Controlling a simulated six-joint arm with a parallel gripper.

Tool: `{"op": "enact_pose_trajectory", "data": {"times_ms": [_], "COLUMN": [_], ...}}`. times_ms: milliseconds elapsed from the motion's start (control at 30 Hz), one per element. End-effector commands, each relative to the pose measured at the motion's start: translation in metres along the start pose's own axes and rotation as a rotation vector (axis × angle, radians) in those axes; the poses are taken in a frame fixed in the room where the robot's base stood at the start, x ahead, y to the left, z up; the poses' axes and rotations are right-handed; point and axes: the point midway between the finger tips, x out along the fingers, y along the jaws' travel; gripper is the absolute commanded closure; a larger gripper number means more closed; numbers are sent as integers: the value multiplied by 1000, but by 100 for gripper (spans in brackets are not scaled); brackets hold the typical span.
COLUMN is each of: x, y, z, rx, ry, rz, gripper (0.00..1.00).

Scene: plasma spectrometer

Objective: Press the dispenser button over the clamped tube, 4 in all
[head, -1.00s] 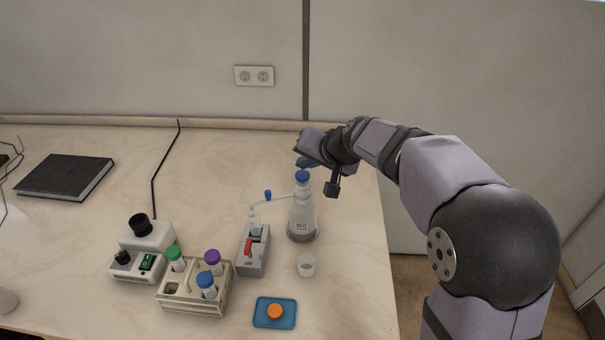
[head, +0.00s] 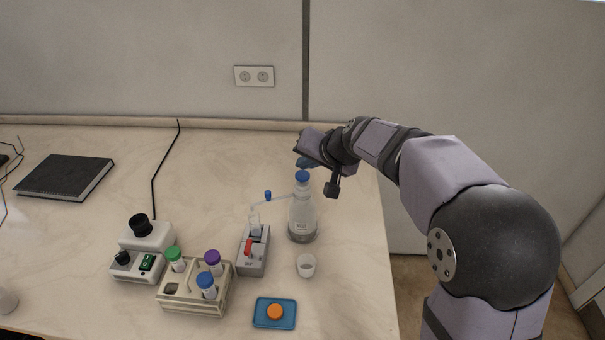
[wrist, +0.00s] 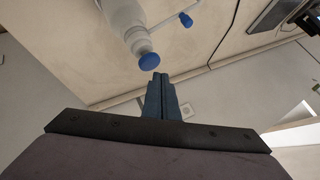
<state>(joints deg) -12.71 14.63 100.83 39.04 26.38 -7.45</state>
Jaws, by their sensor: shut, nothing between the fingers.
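The dispenser bottle (head: 302,218) stands upright on the table, with its blue button (head: 302,177) on top and a thin spout reaching left. A clear tube (head: 254,219) stands in the grey clamp (head: 253,256) with a red lever, near the spout's end. My gripper (head: 305,162) is just above and behind the button; a small gap seems to separate them. In the wrist view my shut, empty fingers (wrist: 160,82) point close to the blue button (wrist: 149,62), apart from it in the picture.
A rack (head: 193,298) holds tubes with green, purple and blue caps. A white device (head: 143,252) stands left of it. A small cup (head: 306,265) and a blue tray (head: 263,319) with an orange cap (head: 275,312) are in front. A black book (head: 64,177) lies far left.

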Motion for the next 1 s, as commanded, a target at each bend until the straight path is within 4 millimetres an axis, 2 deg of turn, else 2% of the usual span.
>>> {"op": "enact_pose_trajectory", "data": {"times_ms": [1000], "x": [6], "y": [4], "z": [4], "rx": [0], "ry": [0], "rz": [0], "gripper": [100]}}
